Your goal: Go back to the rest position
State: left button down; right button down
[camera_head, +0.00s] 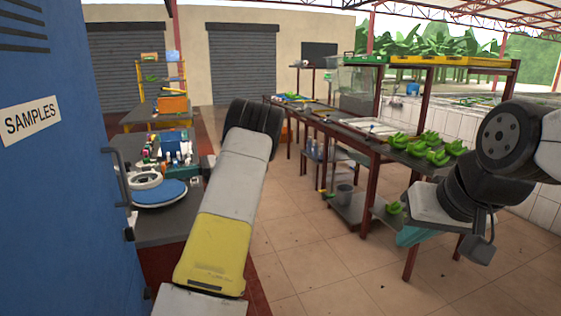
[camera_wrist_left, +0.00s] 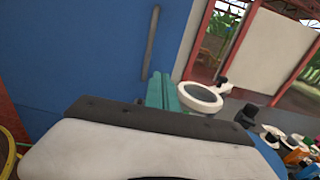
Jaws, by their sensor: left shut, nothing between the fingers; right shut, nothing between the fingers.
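My left arm rises through the middle of the head view, with a yellow link and a black joint. Its gripper is mostly hidden there behind the arm. In the left wrist view, the teal fingers of my left gripper (camera_wrist_left: 167,92) are together and empty, pointing toward the blue door and a white ring-shaped dish (camera_wrist_left: 200,97). My right gripper (camera_head: 409,236) shows its teal fingers below a white wrist link at the right of the head view. It is shut and empty, in front of the long bench.
A blue door (camera_head: 60,160) with a SAMPLES label and handle stands close on the left. Beside it, a dark desk (camera_head: 165,228) carries a blue round plate (camera_head: 160,192) and small bottles. Green banana bunches (camera_head: 438,155) lie on the right bench. The tiled floor (camera_head: 310,240) between is clear.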

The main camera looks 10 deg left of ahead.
pick_arm(q)
jog(key=s+d+f+n+t+h, duration=0.1)
jog(key=s+d+n+t+h, duration=0.35)
jog(key=s+d+h, duration=0.4)
jog(key=s+d+r+n+t+h, duration=0.2)
jog(key=s+d+n+t+h, duration=0.1)
jog(key=s+d, duration=0.4)
jog(key=s+d+r+n+t+h, duration=0.2)
jog(key=s+d+n+t+h, duration=0.2)
jog(key=d, duration=0.9)
jog(key=s+t+h, duration=0.2)
jog(key=s+t, duration=0.1)
jog(key=s, duration=0.1)
jog(key=shift+s+d+r, duration=0.15)
jog(key=shift+s+d, duration=0.05)
jog(key=shift+d, duration=0.1)
jog(key=shift+t, duration=0.25)
